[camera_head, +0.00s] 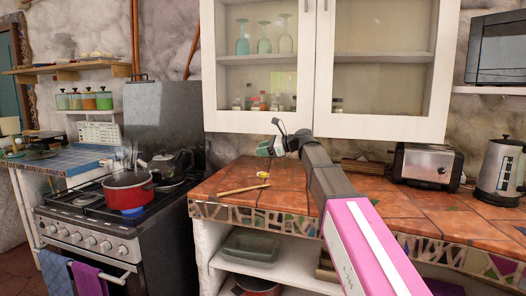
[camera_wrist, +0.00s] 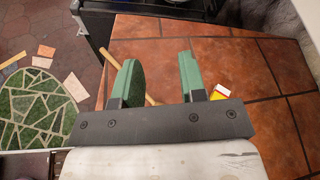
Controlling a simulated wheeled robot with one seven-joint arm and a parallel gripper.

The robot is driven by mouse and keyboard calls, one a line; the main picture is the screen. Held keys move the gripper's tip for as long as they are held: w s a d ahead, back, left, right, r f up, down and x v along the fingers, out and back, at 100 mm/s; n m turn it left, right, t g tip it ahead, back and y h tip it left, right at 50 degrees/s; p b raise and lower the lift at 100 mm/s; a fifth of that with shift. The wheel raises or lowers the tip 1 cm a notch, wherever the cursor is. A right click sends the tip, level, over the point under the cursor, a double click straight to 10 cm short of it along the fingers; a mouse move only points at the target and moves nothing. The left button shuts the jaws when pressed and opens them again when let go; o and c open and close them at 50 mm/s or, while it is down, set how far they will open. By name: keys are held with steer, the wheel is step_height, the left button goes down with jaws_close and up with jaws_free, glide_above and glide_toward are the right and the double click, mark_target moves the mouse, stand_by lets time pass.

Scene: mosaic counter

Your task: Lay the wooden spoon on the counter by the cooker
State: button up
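The wooden spoon (camera_head: 243,189) lies on the tiled counter (camera_head: 290,190), near its left end beside the cooker (camera_head: 110,215). In the wrist view the spoon (camera_wrist: 150,98) is a thin pale stick, partly hidden behind my left finger; its bowl is not clear. My gripper (camera_head: 268,149) is above the counter, up and to the right of the spoon in the head view.
A small yellow and red item (camera_wrist: 220,92) lies on the counter near the spoon. A red pot (camera_head: 128,192) and a kettle (camera_head: 172,165) stand on the cooker. A toaster (camera_head: 427,166) and an electric kettle (camera_head: 499,172) stand at the right. Wall cabinets (camera_head: 325,122) hang above.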

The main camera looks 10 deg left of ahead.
steer(key=v, duration=1.2)
